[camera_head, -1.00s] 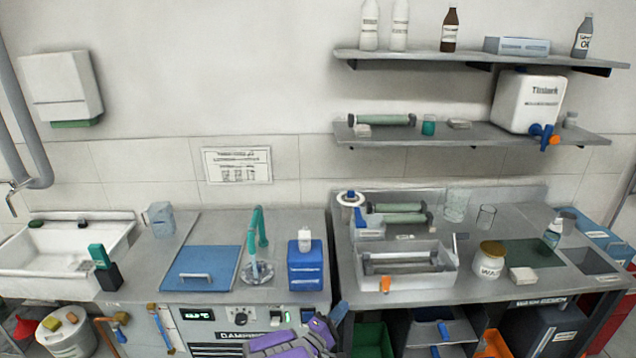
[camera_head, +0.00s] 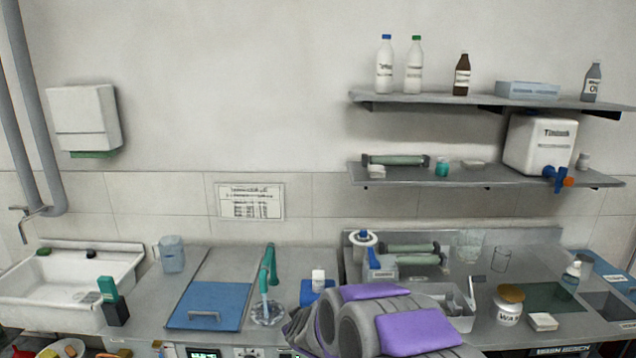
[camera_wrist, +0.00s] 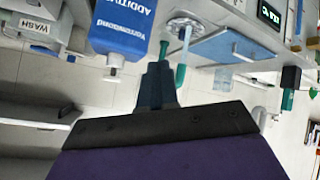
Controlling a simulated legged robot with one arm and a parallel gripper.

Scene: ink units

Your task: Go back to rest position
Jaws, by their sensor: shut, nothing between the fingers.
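My gripper (camera_wrist: 158,85) shows in the wrist view as narrow blue-grey fingers, closed together with nothing between them. It points toward the bench, and that view is upside down. A blue additive container (camera_wrist: 125,28) appears beside the fingers, apart from them as far as I can see. In the head view my grey and purple arm fills the lower middle, in front of the bench, and the fingertips cannot be made out. The arm hides part of the blue container (camera_head: 312,292) and most of the grey tray (camera_head: 462,322).
A wax jar (camera_head: 508,308) stands on the right bench. Shelves (camera_head: 480,99) with bottles hang above; the wall space in front is open.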

